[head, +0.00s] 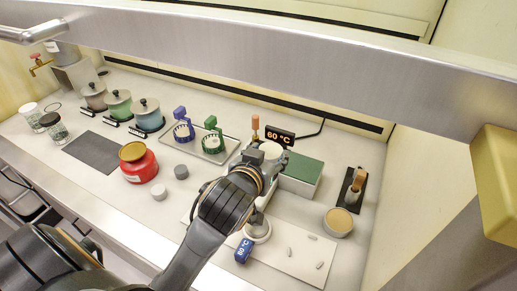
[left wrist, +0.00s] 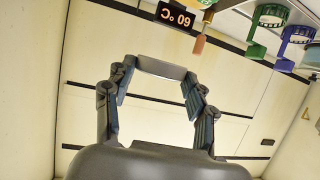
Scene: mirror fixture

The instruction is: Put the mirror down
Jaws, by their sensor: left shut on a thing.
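My left gripper (head: 270,164) is above the middle of the worktop, its fingers shut on a pale, round-looking disc (head: 271,149), which seems to be the mirror. In the left wrist view the mirror (left wrist: 161,68) shows nearly edge-on as a grey strip between the fingertips (left wrist: 161,74). It is held clear of the worktop; its exact height cannot be told. A white ring-shaped piece (head: 258,233) stands on a white board (head: 290,256) below, partly behind my arm. My right gripper is not in view.
A green-topped box (head: 302,170) and a "60 °C" display (head: 280,136) are close to the gripper. A red jar (head: 138,162) stands left, a round tub (head: 338,222) right. A metal bar (head: 270,65) crosses above.

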